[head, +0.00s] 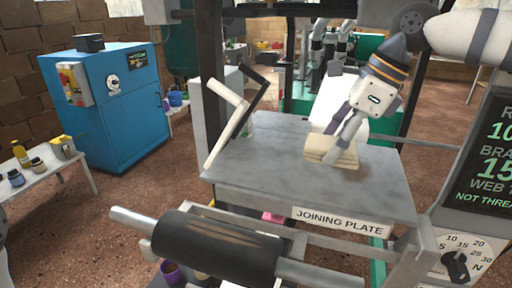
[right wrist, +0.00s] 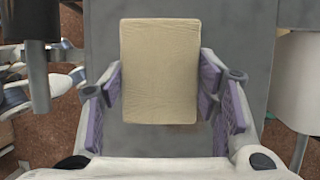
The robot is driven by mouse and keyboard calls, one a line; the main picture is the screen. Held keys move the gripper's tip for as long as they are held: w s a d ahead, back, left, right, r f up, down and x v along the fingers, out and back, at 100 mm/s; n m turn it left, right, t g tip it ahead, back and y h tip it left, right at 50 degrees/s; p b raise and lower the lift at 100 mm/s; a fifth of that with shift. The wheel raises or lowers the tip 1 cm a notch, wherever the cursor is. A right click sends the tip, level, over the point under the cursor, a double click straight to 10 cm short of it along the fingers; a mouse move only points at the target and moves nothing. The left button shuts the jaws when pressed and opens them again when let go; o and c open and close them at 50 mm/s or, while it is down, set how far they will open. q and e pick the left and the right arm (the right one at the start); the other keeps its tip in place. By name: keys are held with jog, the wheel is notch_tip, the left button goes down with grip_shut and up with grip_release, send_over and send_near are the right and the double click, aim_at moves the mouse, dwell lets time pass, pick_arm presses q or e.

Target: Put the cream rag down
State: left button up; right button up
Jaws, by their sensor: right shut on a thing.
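The cream rag (head: 322,157) is a folded, flat block at the joining plate (head: 262,166), a grey metal top with a label on its front edge. My right gripper (head: 338,150) points down at the rag from the upper right and is shut on it. In the right wrist view the rag (right wrist: 160,65) sits between the purple-padded fingers (right wrist: 162,92), with the grey plate (right wrist: 262,55) beneath. I cannot tell whether the rag touches the plate or hangs just above it. My left gripper is not in view.
A dark roller (head: 215,243) lies across the front of the plate. A bent dark bar and white bar (head: 228,92) stand at its left. A readout board (head: 485,150) is on the right. The plate's left and front right are bare. A blue cabinet (head: 125,115) stands further left.

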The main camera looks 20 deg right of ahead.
jog(key=b, duration=0.1)
send_over(256, 162)
jog(key=d, duration=0.1)
jog(key=shift+s+f, duration=0.2)
jog(key=shift+s, duration=0.1)
notch_tip(256, 162, down, 3)
jog(key=shift+w+a+f, duration=0.1)
jog(key=shift+w, duration=0.05)
jog(key=shift+f, duration=0.45)
jog(key=o, duration=1.1)
jog(key=shift+f, duration=0.15)
